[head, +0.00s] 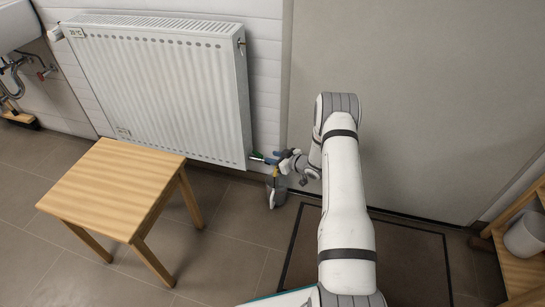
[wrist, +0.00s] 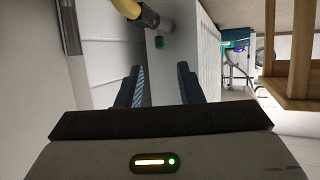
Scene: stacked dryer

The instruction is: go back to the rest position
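My arm reaches forward in the head view. My gripper (head: 272,158) is low, beside the lower right corner of the white radiator (head: 160,90). In the wrist view my gripper (wrist: 161,84) has its two blue fingers apart, with nothing seen between them. Beyond the fingertips a small green part (wrist: 158,42) shows near the radiator's end (wrist: 205,50). A yellow and dark piece (wrist: 135,12) shows at the top of the wrist view; I cannot tell what it is.
A wooden stool (head: 115,185) stands left of my gripper. A small grey container (head: 276,195) is on the floor below it. A dark-edged mat (head: 410,250) lies to the right. A wooden shelf (head: 515,265) with a white pot (head: 527,235) stands at the far right.

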